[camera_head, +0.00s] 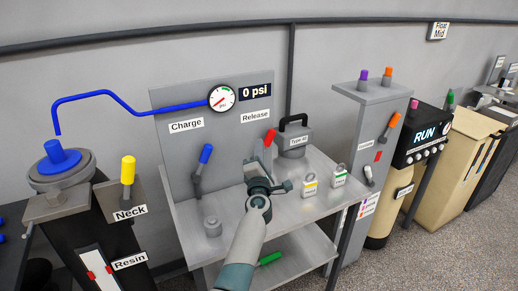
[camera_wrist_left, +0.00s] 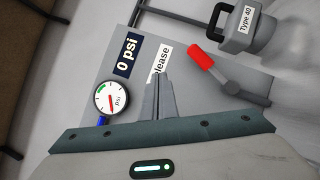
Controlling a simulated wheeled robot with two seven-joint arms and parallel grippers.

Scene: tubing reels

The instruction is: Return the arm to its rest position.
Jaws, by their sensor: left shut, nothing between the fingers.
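My left gripper (camera_head: 263,158) is shut and empty, raised in front of the grey gauge panel (camera_head: 170,147). Its closed fingers (camera_wrist_left: 158,98) show in the left wrist view, partly covering the Release label (camera_wrist_left: 160,62). The red lever (camera_wrist_left: 201,57) is to the right of the fingers there, apart from them. In the head view the red lever handle (camera_head: 270,137) shows just above the fingertips; whether they touch cannot be told from that view alone. My left forearm (camera_head: 245,245) rises from the bottom edge. My right gripper is not in view.
The grey bench (camera_head: 193,231) holds the Type 40 case (camera_head: 294,138) and two small tagged items (camera_head: 310,189). A blue lever (camera_head: 205,153) stands left of the gripper. The gauge (camera_head: 222,98) sits beside a 0 psi sign (camera_head: 255,92). A grey cabinet (camera_head: 363,110) stands right.

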